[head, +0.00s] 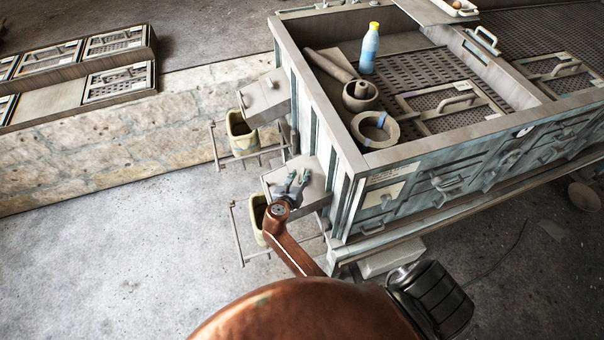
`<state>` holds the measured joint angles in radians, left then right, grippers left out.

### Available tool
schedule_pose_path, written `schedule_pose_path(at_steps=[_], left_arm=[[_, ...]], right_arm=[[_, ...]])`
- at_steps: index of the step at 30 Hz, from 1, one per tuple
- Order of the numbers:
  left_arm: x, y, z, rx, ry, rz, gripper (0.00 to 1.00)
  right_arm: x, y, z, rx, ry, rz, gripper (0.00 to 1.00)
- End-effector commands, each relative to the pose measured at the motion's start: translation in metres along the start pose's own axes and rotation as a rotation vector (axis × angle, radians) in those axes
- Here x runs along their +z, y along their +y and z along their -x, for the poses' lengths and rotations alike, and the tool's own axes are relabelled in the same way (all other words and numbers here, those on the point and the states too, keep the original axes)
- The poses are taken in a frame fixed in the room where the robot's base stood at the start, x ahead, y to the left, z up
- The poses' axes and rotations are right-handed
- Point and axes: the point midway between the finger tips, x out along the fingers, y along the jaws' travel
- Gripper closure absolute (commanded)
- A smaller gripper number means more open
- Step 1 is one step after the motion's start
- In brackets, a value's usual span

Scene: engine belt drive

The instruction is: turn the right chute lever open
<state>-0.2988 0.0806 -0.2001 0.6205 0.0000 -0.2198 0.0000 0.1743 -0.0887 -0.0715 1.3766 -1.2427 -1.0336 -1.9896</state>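Two grey sloped chutes stick out from the left end of the large metal bench. The far chute (264,97) is clear of my arms and has a small fitting on its face. My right gripper (298,175) is over the top face of the near chute (314,186), at the end of my copper-coloured arm. Its grey fingers are small in the picture, and I cannot tell whether they are open or shut on something. No lever shows clearly on the near chute; the gripper covers part of its face. My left gripper is not in view.
Yellowish buckets hang in rod frames below the chutes, one far (241,136) and one near (257,214). The floor (120,260) at left is clear.

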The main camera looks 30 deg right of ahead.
Motion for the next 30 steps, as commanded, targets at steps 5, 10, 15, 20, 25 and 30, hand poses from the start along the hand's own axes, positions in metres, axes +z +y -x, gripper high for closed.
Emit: schedule_pose_path(at_steps=[5, 10, 15, 20, 25, 30], left_arm=[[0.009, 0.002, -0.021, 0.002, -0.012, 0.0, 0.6], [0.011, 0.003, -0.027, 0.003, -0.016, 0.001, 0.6], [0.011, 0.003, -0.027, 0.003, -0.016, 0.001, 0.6], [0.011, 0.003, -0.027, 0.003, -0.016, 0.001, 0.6], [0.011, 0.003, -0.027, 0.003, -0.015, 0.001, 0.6], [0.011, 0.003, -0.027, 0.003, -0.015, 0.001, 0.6]], right_arm=[[-0.004, 0.001, -0.023, 0.0, 0.0, 0.0, 0.68], [-0.001, 0.001, -0.032, 0.001, 0.0, 0.0, 0.68], [0.001, 0.0, -0.034, 0.001, -0.001, 0.0, 0.68], [0.001, 0.0, -0.034, 0.001, 0.0, -0.001, 0.68], [0.001, 0.0, -0.034, 0.001, 0.0, -0.001, 0.79], [0.0, 0.0, -0.034, 0.001, 0.0, -0.001, 0.91]])
